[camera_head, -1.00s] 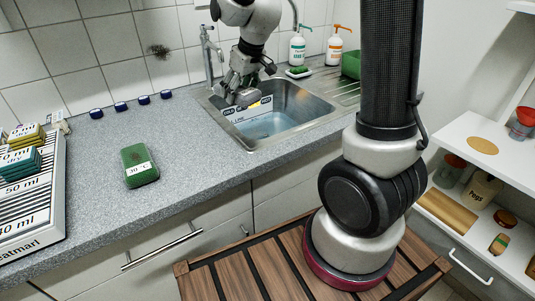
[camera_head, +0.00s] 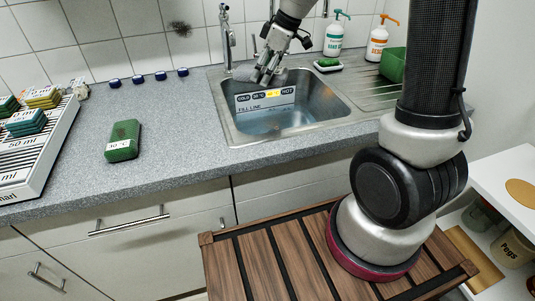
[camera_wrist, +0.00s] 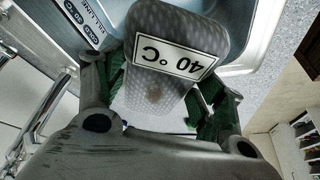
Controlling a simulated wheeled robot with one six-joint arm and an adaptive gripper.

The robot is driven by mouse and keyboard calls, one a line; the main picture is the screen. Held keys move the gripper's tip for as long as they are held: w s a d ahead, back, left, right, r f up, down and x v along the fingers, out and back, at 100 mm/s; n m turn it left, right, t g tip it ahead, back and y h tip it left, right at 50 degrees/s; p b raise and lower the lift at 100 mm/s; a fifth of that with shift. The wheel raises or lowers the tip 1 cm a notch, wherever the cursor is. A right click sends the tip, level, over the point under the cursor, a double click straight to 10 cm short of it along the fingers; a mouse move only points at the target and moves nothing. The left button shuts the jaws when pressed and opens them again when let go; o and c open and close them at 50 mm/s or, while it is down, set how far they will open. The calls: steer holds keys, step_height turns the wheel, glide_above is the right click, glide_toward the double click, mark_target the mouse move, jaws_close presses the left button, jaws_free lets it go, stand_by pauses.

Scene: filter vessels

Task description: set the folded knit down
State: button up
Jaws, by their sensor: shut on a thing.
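The folded knit (camera_wrist: 152,100) is grey, with a white label reading "40 °C" that appears upside down in the wrist view. My gripper (camera_wrist: 158,100) is shut on it, with a dark green finger on each side. In the head view my gripper (camera_head: 266,78) is over the back left part of the metal sink (camera_head: 345,101), beside the tap. The knit there is small and partly hidden by the fingers. The sink holds clear water.
A green folded piece (camera_head: 124,135) labelled "30 °C" lies on the grey counter (camera_head: 185,125). Several blue caps (camera_head: 138,80) line the wall. A tap (camera_head: 227,45) stands behind the sink. Soap bottles (camera_head: 335,38) and a green tub (camera_head: 392,64) stand right.

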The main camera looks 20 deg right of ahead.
steer(key=shift+s+a+n+g, duration=0.2)
steer(key=shift+s+n+g, duration=0.15)
steer(key=shift+n, duration=0.55)
step_height(320, 180, down, 18)
steer(key=shift+f, duration=0.1)
steer(key=shift+f, duration=0.5)
steer(key=o, duration=1)
steer(key=shift+o, duration=0.2)
